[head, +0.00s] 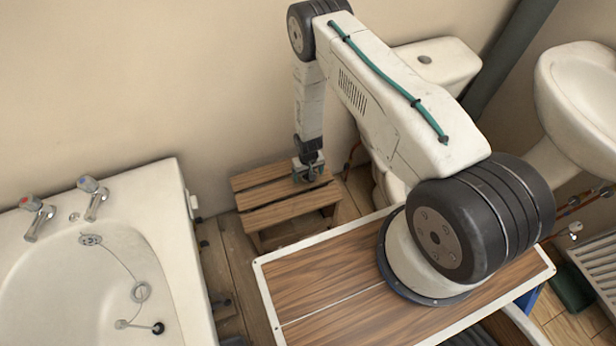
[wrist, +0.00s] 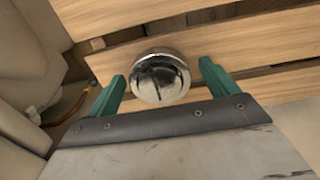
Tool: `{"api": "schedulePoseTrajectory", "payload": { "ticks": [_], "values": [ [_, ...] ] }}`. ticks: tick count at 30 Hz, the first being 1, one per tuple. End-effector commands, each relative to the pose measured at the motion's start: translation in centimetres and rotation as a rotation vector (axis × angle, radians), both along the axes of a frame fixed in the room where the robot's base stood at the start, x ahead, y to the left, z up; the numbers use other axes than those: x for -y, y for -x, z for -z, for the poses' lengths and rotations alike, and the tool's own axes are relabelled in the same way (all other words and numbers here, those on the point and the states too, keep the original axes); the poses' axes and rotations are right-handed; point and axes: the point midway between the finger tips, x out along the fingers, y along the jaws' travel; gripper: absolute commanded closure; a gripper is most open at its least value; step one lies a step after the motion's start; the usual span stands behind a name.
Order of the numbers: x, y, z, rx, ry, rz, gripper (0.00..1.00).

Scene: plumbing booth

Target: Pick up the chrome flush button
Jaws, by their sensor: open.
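The chrome flush button (wrist: 159,79) is a round, shiny disc with a dark split line across its top. In the wrist view it sits on the wooden slats, between the two green fingers of my gripper (wrist: 162,86). The fingers are apart, with a gap showing on each side of the button. In the head view my gripper (head: 307,173) is down at the top of the slatted wooden step stool (head: 262,193). The button cannot be made out there; my gripper covers that spot.
A bathtub (head: 180,230) with two taps stands on the left. A toilet cistern (head: 440,62) is behind my arm, and a washbasin (head: 575,95) is at the right. A radiator (head: 598,262) stands at the far right. Some wooden floor shows between bathtub and stool.

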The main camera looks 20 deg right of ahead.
Motion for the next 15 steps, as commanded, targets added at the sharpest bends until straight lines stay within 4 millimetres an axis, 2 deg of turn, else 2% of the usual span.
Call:
{"api": "schedulePoseTrajectory", "payload": {
  "ticks": [3, 9, 11, 15],
  "values": [
    [0.01, 0.0, 0.79, 0.0, 0.0, -0.001, 0.14],
    [0.01, -0.02, 0.82, 0.0, 0.0, -0.001, 0.14],
    [0.01, -0.01, 0.81, 0.0, 0.0, -0.001, 0.28],
    [0.01, -0.01, 0.8, 0.0, 0.0, -0.001, 0.67]
  ]
}}
